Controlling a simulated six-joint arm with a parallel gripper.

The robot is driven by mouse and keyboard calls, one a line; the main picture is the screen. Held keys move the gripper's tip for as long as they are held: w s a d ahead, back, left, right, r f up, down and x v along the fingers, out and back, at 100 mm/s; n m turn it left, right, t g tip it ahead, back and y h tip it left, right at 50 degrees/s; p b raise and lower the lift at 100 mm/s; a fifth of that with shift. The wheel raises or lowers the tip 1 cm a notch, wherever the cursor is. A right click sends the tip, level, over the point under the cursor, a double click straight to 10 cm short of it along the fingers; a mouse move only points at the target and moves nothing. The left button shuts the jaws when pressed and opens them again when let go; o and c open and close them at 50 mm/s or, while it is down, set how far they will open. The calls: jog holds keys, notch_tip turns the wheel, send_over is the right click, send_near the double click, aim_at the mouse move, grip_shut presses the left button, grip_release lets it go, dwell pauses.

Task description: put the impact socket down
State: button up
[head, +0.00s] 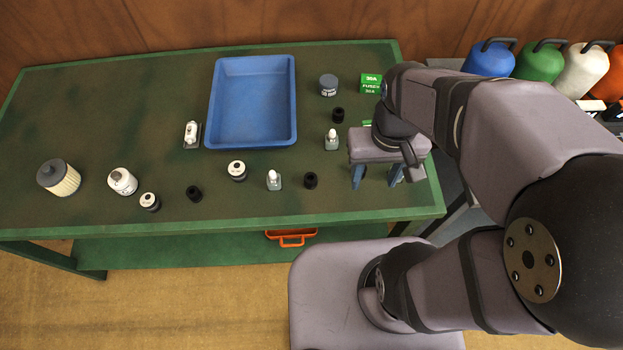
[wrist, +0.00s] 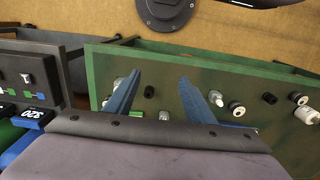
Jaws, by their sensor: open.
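Three small black cylinders that look like impact sockets stand on the green bench (head: 60,110). One (head: 311,180) is near the front edge, left of my gripper (head: 376,180). Another (head: 338,114) is farther back, beside the blue tray, and the third (head: 194,193) is at the front, left of centre. My gripper is above the bench's right end, its two blue fingers apart, with nothing seen held between them. In the wrist view the spread fingers (wrist: 160,97) show, with a small black piece (wrist: 149,91) visible beyond them; I cannot tell which socket it is.
A blue tray (head: 252,143) sits mid-bench. Small bulbs (head: 273,180), white-topped cylinders (head: 237,170), a filter (head: 59,178), a dark round can (head: 328,86) and a green fuse box (head: 371,84) stand around. The bench's left back is clear. Coloured bottles (head: 540,63) stand at right.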

jog(key=r, duration=0.2)
jog(key=n+t+h+b, duration=0.9)
jog(key=n+t, duration=0.1)
jog(key=n, duration=1.7)
send_over(306, 183)
jog(key=s+a, duration=0.4)
jog(key=f, duration=2)
jog(key=shift+w+d+f, duration=0.2)
jog(key=shift+d+f, duration=0.05)
jog(key=shift+f, duration=0.3)
jog(key=shift+p+x, duration=0.7)
jog(key=shift+x, duration=0.7)
jog(key=shift+p+x, duration=0.8)
jog(key=shift+x, duration=1.45)
